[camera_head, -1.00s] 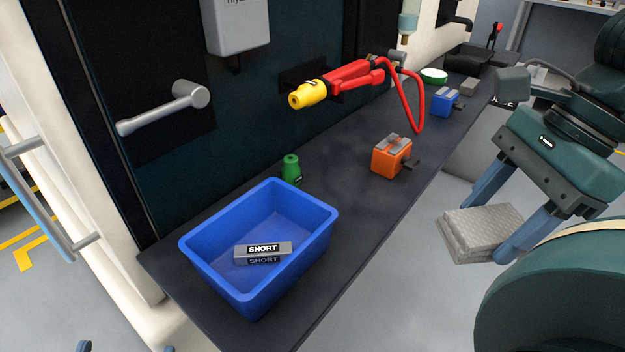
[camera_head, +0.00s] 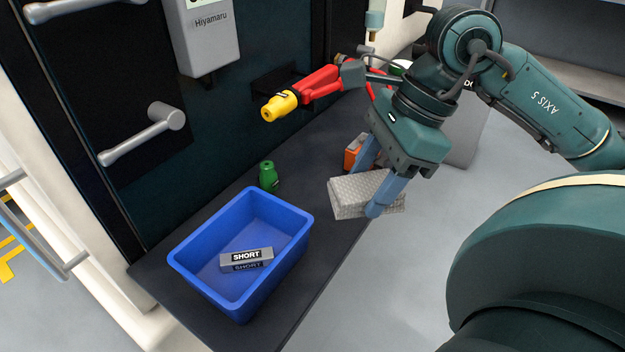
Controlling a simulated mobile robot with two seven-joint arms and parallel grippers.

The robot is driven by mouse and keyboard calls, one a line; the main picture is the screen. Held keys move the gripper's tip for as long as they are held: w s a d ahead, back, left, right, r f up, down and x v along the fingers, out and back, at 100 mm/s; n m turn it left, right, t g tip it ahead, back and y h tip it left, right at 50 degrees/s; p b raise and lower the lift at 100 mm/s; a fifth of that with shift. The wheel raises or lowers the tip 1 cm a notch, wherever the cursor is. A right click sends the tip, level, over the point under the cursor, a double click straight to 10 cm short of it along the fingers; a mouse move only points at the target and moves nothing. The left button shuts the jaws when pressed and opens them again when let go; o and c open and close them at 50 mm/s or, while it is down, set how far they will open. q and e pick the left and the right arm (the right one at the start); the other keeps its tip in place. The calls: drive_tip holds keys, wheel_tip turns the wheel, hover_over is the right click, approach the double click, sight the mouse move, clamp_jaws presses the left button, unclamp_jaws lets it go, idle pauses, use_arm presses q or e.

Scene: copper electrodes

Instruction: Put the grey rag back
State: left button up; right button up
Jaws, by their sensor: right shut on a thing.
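The grey rag (camera_head: 350,198) is a folded, quilted light grey block. My right gripper (camera_head: 371,190) is shut on it, with one blue finger at its far side and one at its near side. The rag is at the front edge of the dark bench, right of the blue bin; I cannot tell whether it touches the bench top. My left gripper is not in view.
A blue bin (camera_head: 184,262) holds a grey block labelled SHORT (camera_head: 246,259). A green bottle-like item (camera_head: 268,176) stands behind it. An orange vise (camera_head: 353,152) is partly hidden by my gripper. A red and yellow torch (camera_head: 283,106) sticks out above the bench (camera_head: 290,318).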

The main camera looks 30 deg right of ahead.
drive_tip(key=p, duration=0.3)
hover_over(304, 209)
drive_tip(key=d, duration=0.1)
drive_tip(key=shift+s+d+f+b, duration=0.15)
drive_tip(key=shift+s+f, duration=0.1)
drive_tip(key=shift+f, duration=0.25)
drive_tip(key=shift+s+f+b, duration=0.15)
drive_tip(key=shift+s+f, duration=0.05)
drive_tip(key=shift+f, duration=0.25)
wheel_tip(304, 209, down, 5)
drive_tip(key=shift+b, duration=0.7)
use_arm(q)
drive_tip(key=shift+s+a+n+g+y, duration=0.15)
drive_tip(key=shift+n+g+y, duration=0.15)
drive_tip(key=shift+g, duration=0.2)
use_arm(e)
drive_tip(key=shift+w+f, duration=0.1)
drive_tip(key=shift+w, duration=0.05)
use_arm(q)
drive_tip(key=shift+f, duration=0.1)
use_arm(e)
drive_tip(key=shift+f, duration=0.25)
drive_tip(key=o, duration=0.9)
drive_tip(key=shift+r, duration=0.1)
drive_tip(key=shift+o, duration=0.2)
